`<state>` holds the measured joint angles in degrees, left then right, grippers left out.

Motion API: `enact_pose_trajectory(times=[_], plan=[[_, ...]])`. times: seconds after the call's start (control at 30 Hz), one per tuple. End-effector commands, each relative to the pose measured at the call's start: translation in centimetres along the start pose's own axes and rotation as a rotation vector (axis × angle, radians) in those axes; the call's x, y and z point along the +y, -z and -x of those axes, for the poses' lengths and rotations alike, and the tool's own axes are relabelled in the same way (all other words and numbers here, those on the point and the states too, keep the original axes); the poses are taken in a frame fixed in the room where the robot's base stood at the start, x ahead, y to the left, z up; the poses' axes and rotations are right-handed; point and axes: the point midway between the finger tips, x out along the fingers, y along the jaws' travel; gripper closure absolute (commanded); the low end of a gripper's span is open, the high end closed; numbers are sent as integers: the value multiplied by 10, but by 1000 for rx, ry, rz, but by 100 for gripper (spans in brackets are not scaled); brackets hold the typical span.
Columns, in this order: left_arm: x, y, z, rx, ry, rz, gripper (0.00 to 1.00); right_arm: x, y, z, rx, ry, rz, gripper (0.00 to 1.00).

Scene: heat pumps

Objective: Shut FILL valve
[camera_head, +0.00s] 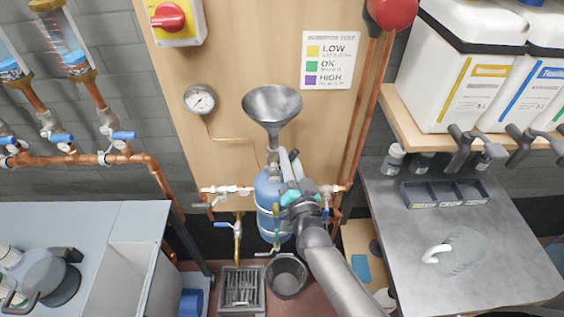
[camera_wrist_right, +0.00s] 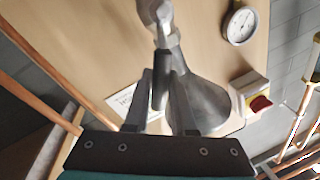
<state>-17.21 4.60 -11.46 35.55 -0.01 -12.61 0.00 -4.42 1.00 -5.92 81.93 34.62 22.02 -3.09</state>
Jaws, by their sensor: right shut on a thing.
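The grey metal funnel (camera_head: 272,106) hangs on the wooden panel, with a narrow stem below it. A small valve sits on this stem, mostly hidden by my right gripper in the head view. In the right wrist view the metal valve body (camera_wrist_right: 160,22) is at the top, with a dark lever handle (camera_wrist_right: 159,93) running from it. My right gripper (camera_head: 287,165) is beside the stem, its fingers (camera_wrist_right: 164,84) shut on this handle. No FILL label is readable. My left gripper is not in view.
A blue tank (camera_head: 267,200) stands below, behind my right arm. Copper pipes (camera_head: 365,110) run down the panel's right side. A pressure gauge (camera_head: 200,99) and a red switch (camera_head: 168,17) are at left. A bucket (camera_head: 287,276) and a floor drain (camera_head: 241,289) lie below.

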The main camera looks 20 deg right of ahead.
Motion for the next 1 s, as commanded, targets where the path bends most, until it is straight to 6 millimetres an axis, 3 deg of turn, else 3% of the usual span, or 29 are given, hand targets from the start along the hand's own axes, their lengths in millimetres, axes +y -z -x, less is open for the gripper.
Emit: enact_pose_trajectory(times=[0.5, 1.0], plan=[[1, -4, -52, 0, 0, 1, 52, 38, -14, 8, 96, -5, -486, 100], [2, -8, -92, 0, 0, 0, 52, 58, -32, 12, 173, -7, -888, 100]])
